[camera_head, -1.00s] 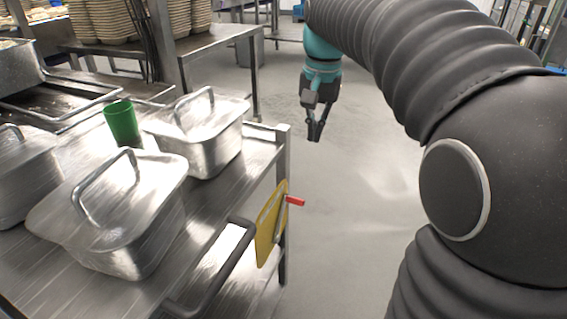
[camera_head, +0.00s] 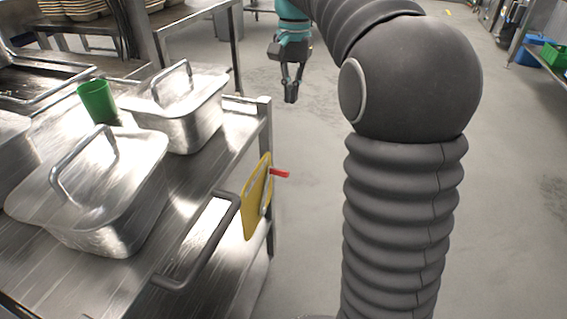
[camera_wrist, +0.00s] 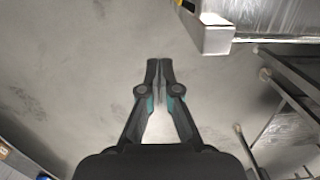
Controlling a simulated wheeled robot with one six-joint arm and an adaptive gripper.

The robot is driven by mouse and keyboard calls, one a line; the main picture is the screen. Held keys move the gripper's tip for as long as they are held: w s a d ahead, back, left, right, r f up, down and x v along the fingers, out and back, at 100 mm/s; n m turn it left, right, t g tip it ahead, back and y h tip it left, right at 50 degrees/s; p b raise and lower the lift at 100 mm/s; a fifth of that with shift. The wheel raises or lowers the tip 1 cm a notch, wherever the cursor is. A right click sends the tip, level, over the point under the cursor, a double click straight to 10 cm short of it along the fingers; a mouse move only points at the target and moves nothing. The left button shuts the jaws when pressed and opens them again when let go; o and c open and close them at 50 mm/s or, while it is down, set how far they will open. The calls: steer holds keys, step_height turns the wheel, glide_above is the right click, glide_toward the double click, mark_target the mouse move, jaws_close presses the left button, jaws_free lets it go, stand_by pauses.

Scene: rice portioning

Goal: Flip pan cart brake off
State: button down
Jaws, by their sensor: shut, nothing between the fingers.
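The pan cart (camera_head: 222,165) is a steel cart at the left of the head view, with a dark push handle (camera_head: 212,250) at its near end. A yellow plate (camera_head: 256,198) hangs at its corner post, and a red lever (camera_head: 279,173) sticks out from it to the right. My gripper (camera_head: 291,97) is shut and empty, pointing down over the floor beyond the cart's corner, apart from the lever. In the wrist view my gripper (camera_wrist: 159,66) points at bare floor. A steel corner (camera_wrist: 215,38) with a bit of yellow shows at the top right; the red lever is not visible there.
Lidded steel pans (camera_head: 178,110) and a green cup (camera_head: 97,101) stand on the cart. A steel table (camera_head: 203,40) with stacked bowls is behind. The floor (camera_head: 310,190) right of the cart is open. Blue and green bins (camera_head: 553,54) sit at the far right.

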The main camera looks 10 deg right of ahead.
step_height(320, 180, down, 19)
steer(key=s+b, duration=0.1)
steer(key=b, duration=0.2)
steer(key=shift+s+a+r+p, duration=0.15)
steer(key=shift+s+a+r, duration=0.4)
steer(key=shift+s+a, duration=0.25)
steer(key=shift+s+a+r+p, duration=0.15)
steer(key=shift+s+a+r, duration=0.4)
steer(key=shift+s, duration=0.3)
steer(key=shift+s+a, duration=0.1)
